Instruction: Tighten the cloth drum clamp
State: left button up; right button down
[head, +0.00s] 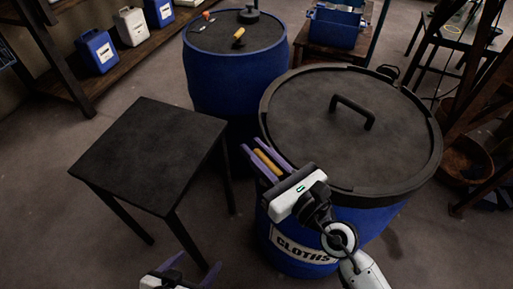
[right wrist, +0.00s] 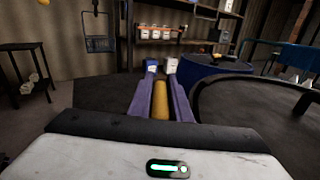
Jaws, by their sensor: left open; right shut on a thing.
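The cloth drum (head: 283,243) is a large blue barrel at the right of the head view, with a "CLOTHS" label on its front. Its black lid (head: 310,115) has a raised handle and lies flat, with a dark clamp band (head: 436,140) around the rim. My right gripper (head: 258,160) is at the drum's left front rim, its purple fingers shut on a yellow clamp lever handle (head: 267,162). The handle (right wrist: 160,102) also lies between the fingers in the right wrist view. The lever's joint is hidden. My left gripper (head: 194,265) is open and empty at the bottom edge.
A bare black table (head: 150,145) stands left of the drum. A second blue drum (head: 225,90) stands behind, with a yellow-handled tool and small items on its lid. Shelves with jugs (head: 97,50) are at the back left. A wooden rack stands at the right.

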jog(key=c, duration=1.6)
grip_release()
jog(key=shift+c, duration=0.2)
jog(key=shift+d, duration=0.1)
jog(key=b+v, duration=0.1)
jog(key=v, duration=0.9)
jog(key=shift+b, duration=0.4)
jog(key=shift+s, duration=0.1)
